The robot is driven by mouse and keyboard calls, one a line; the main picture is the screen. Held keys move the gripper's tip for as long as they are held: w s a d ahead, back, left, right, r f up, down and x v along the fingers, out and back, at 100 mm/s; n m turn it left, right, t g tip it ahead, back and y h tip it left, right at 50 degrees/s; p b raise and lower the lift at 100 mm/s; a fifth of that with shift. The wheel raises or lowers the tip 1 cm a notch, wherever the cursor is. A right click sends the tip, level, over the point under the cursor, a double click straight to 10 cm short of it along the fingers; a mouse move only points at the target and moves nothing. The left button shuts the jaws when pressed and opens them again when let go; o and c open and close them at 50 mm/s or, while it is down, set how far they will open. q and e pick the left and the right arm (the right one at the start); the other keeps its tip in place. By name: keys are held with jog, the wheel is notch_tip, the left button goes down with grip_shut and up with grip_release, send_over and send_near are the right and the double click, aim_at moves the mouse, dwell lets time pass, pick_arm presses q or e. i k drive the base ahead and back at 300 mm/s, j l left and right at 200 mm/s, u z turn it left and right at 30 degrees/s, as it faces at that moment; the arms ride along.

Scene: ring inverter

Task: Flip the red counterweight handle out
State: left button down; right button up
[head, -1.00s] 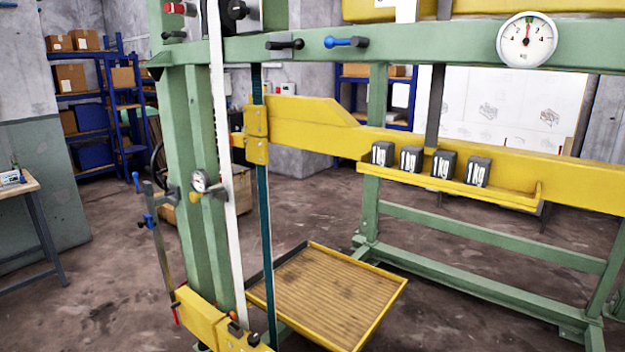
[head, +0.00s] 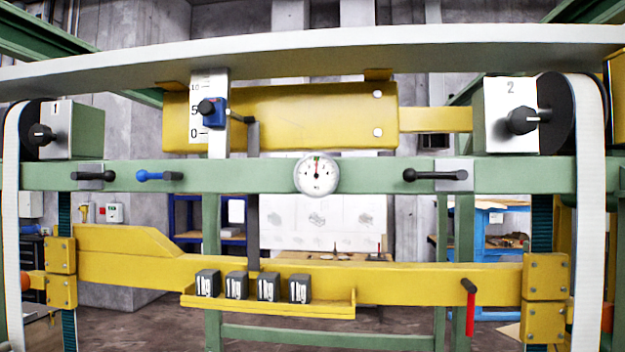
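A red handle (head: 470,307) is on the front of the long yellow beam (head: 400,283), near its right end in the head view. It hangs almost straight down from its upper end, and its lower end reaches below the beam's bottom edge. A shelf on the same beam carries several dark 1 kg weights (head: 268,286). Neither my left nor my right gripper shows in the head view, and nothing is seen touching the handle.
A green crossbar (head: 250,176) spans the frame above the beam, with a round gauge (head: 317,174), a blue lever (head: 157,176) and black levers (head: 435,176). White belts (head: 590,220) run down both sides. A black knob (head: 522,121) sits upper right.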

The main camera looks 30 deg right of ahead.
aim_at(471, 288)
jog(key=z, duration=0.4)
jog(key=k+z, duration=0.1)
jog(key=z, duration=0.35)
jog(key=l+z, duration=0.1)
jog(key=z, duration=0.75)
jog(key=k+l, duration=0.05)
jog(key=l, duration=0.05)
